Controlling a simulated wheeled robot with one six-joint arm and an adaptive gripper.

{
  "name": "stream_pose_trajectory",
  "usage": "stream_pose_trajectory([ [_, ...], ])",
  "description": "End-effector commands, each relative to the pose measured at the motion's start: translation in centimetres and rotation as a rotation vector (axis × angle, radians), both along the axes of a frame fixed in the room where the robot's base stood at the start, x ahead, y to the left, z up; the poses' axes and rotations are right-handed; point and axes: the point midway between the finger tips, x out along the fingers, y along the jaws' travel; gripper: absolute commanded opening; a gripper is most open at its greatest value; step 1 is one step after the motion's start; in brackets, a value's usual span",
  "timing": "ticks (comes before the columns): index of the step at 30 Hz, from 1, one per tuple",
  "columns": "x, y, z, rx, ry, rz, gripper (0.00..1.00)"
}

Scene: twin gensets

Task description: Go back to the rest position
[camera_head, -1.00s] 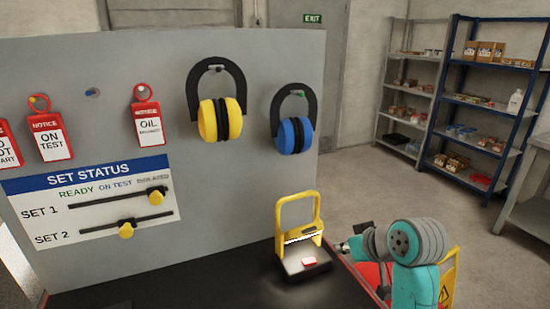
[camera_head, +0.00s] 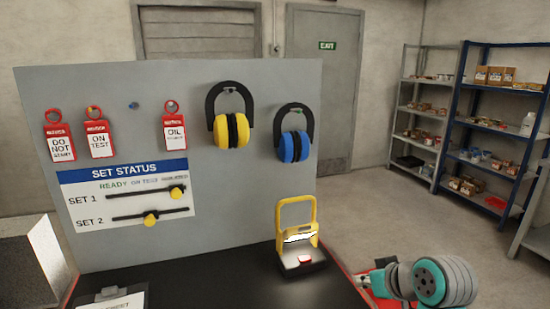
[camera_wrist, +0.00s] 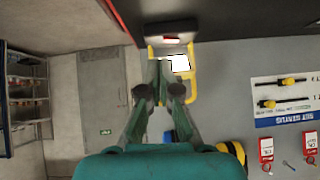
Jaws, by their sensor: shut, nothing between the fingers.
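My gripper (camera_wrist: 160,72) is shut and empty in the wrist view, its fingertips close together in front of the yellow-handled lamp (camera_wrist: 191,78). I cannot tell the exact gap to the lamp. In the head view my wrist shows at the lower right, and the fingers are not clear there. The lamp (camera_head: 298,240) stands lit on the dark bench top (camera_head: 225,282), its yellow handle upright, beside my arm.
A grey panel (camera_head: 80,240) rises behind the bench. It carries red tags (camera_head: 175,132), yellow ear muffs (camera_head: 231,130), blue ear muffs (camera_head: 294,146) and a status board (camera_head: 125,190). A clipboard (camera_head: 112,300) lies front left. Shelves (camera_head: 490,135) stand at the back right, with open floor before them.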

Motion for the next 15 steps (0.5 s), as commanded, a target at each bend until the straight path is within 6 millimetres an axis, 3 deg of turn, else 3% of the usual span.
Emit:
stream_pose_trajectory([
  [15,-1.7,0.8,-5.8,0.038,-0.031,-0.057,0.0],
])
